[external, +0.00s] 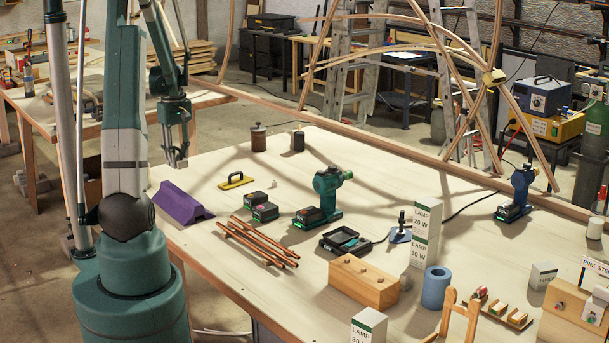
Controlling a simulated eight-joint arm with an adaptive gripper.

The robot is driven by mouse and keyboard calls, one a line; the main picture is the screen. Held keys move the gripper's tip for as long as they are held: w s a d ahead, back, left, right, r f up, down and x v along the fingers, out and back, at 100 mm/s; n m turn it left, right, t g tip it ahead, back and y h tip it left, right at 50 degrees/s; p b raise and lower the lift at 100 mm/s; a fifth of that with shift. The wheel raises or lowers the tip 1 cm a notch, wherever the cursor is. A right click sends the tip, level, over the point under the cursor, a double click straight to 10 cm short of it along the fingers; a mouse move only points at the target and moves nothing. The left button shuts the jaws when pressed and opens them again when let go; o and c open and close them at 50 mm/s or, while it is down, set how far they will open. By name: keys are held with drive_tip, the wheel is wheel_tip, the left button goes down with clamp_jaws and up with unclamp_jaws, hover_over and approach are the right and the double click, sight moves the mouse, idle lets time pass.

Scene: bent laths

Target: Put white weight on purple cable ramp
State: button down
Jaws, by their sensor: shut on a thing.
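The purple cable ramp (180,205) lies near the left edge of the workbench, a long block with sloping sides. My gripper (177,163) points down above and just behind the ramp in the picture, apart from it. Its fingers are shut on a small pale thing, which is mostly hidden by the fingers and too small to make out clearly. I cannot tell for sure whether it is the white weight. A small whitish piece (274,186) lies on the bench to the right of the ramp.
A yellow-handled float (236,181) and black-and-green battery packs (258,205) lie right of the ramp. Copper pipes (257,243) lie in front. A green drill (327,195) stands further right. Two dark cylinders (258,138) (298,141) stand at the back.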

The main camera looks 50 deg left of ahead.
hover_over(181, 192)
drive_tip(key=shift+f, duration=2.9)
drive_tip(key=shift+f, duration=0.1)
drive_tip(key=shift+f, duration=2)
drive_tip(key=shift+f, duration=0.1)
drive_tip(key=c, duration=1.9)
unclamp_jaws()
drive_tip(key=shift+c, duration=0.2)
drive_tip(key=shift+r, duration=6.15)
